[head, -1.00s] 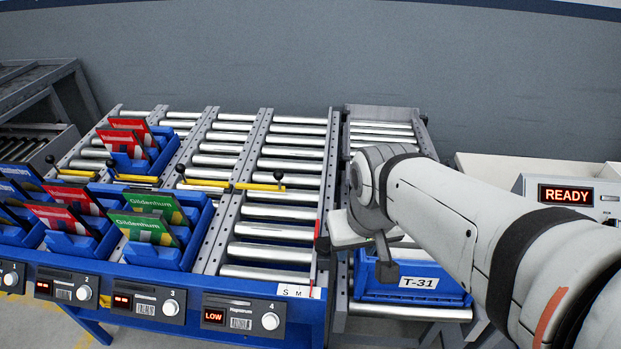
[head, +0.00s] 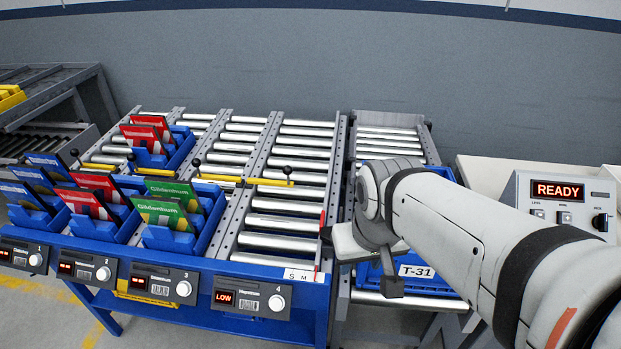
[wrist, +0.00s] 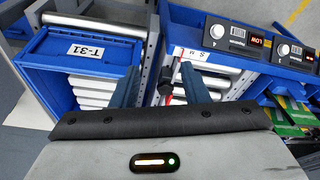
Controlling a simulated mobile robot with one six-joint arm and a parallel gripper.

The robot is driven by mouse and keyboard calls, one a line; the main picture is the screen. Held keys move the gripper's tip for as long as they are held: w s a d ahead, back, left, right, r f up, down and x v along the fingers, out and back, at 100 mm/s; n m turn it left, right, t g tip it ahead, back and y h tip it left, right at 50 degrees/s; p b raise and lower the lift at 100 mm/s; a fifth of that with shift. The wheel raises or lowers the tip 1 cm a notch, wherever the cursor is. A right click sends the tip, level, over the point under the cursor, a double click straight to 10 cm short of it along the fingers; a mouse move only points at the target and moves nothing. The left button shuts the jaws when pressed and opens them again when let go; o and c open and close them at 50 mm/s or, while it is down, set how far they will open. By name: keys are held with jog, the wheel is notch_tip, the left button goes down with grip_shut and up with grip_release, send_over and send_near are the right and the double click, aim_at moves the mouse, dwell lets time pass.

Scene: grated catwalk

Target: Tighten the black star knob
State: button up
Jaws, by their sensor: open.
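In the wrist view, a small black knob (wrist: 166,80) shows beside a red pointer (wrist: 178,91), at the rail between the roller lanes. Its star shape is too small to make out. My gripper (wrist: 160,68) is open, with one finger on either side of the knob in the picture; I cannot tell how far away the knob is. In the head view, my gripper (head: 365,252) hangs at the front end of the same rail, right of the red pointer (head: 322,220). A dark bit shows there at its left edge, and its fingertips are hard to make out.
A blue tote marked T-31 (head: 416,271) sits on the right roller lane, partly behind my gripper. An S M scale label (head: 300,275) is on the rack front. Blue bins with seed packets (head: 164,213) stand left. A READY panel (head: 557,190) stands right.

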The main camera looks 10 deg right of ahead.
jog(key=shift+o, duration=0.7)
jog(key=shift+w+f+b, duration=0.2)
jog(key=shift+f+b, duration=0.05)
jog(key=shift+b, duration=0.2)
jog(key=o, duration=0.3)
jog(key=w+f+n+b, duration=0.1)
jog(key=w+b, duration=0.2)
jog(key=w+f+n+y+b, duration=0.1)
jog(key=w+f+b, duration=0.1)
jog(key=b, duration=0.2)
jog(key=w+f+n+b, duration=0.1)
jog(key=w+b, duration=0.2)
jog(key=shift+w+d+f+n, duration=0.2)
jog(key=shift+w+f+n, duration=0.15)
jog(key=shift+n, duration=0.05)
jog(key=w+d+f+n+y+b, duration=0.25)
jog(key=w+n+b, duration=0.25)
jog(key=w+b, duration=0.5)
jog(key=shift+h, duration=0.25)
jog(key=b+x, duration=0.1)
jog(key=x, duration=0.7)
jog(key=shift+w+a+f, duration=0.1)
jog(key=shift+w+f, duration=0.05)
jog(key=shift+w, duration=0.05)
jog(key=c, duration=1)
